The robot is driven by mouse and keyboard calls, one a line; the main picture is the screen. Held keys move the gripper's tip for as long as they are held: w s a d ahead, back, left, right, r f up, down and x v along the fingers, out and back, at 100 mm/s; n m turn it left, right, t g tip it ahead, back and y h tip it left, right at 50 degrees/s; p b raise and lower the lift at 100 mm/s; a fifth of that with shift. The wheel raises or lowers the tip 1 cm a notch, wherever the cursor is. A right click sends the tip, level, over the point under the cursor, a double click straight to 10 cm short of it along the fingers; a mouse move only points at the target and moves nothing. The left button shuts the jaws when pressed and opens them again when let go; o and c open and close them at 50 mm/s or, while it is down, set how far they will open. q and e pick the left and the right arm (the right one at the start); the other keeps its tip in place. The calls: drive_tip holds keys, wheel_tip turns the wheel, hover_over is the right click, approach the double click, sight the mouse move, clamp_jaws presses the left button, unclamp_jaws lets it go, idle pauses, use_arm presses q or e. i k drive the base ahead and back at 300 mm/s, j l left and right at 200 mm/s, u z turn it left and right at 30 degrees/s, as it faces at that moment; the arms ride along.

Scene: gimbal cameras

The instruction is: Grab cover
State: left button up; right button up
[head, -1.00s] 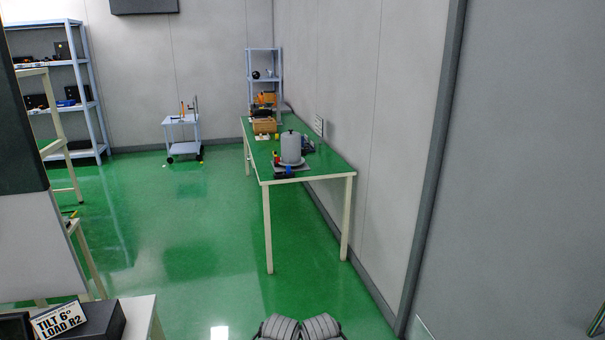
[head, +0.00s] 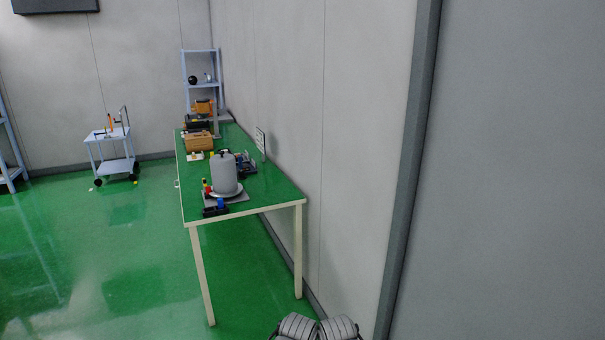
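A grey cylindrical cover (head: 224,174) with a dark knob on top stands upright on a round light base (head: 237,193) at the near end of the green-topped table (head: 268,195). What is under the cover is hidden. The table stands ahead of me and to the left, against the wall. Two grey ribbed parts of mine show at the bottom edge. No gripper fingers can be made out, and nothing of mine is near the cover.
Small coloured items and a black block (head: 215,211) lie around the cover. Wooden boxes (head: 198,141) stand farther back. A wheeled cart (head: 112,152) and a shelf (head: 201,75) are beyond. A grey wall post (head: 410,170) is close on the right. Green floor is clear left of the table.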

sight(223, 168)
drive_tip(key=i+j+z, duration=0.25)
drive_tip(key=i+j, duration=0.45)
drive_tip(key=i+j+z, duration=0.2)
drive_tip(key=i+j, duration=0.5)
drive_tip(key=j, duration=0.15)
drive_tip(key=i+j+z, duration=0.15)
drive_tip(key=j, duration=0.55)
drive_tip(key=j+z, duration=0.15)
drive_tip(key=j, duration=0.55)
drive_tip(key=i, duration=0.05)
